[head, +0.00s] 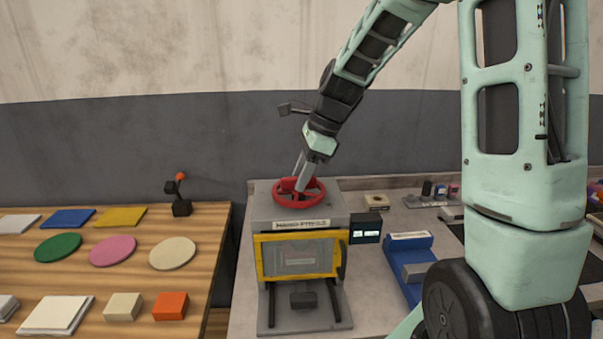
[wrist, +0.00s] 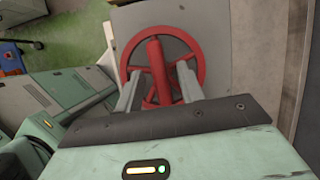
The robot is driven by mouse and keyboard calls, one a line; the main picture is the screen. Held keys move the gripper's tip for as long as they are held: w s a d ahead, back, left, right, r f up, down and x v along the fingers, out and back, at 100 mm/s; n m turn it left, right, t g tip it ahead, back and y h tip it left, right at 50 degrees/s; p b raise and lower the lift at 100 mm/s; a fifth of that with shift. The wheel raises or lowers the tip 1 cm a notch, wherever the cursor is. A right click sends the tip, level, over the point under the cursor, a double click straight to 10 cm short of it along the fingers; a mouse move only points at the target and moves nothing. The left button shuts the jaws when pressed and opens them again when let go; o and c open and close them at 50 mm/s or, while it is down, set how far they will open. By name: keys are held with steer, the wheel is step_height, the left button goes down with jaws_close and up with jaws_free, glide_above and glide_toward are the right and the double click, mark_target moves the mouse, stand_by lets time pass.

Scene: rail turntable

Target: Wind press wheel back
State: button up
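The red press wheel (head: 317,197) lies flat on top of the grey hand press (head: 273,213). My gripper (head: 299,181) reaches down onto the wheel from above. In the wrist view the red wheel (wrist: 203,56) shows a thick red bar or grip running across it toward my gripper (wrist: 158,85). The two fingers stand apart, one on each side of that bar, with visible gaps. Whether the fingertips touch the wheel's spokes I cannot tell. The near part of the wheel is hidden behind my gripper's body in the wrist view.
The press has a yellow-framed front (head: 258,262) and a small dark display (head: 365,228) at its right. A blue device (head: 408,262) stands further right. A wooden table (head: 217,240) at left holds flat coloured pieces and blocks. The wall is close behind.

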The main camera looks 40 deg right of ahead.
steer(key=shift+f, duration=0.1)
jaws_close()
stand_by(0.3)
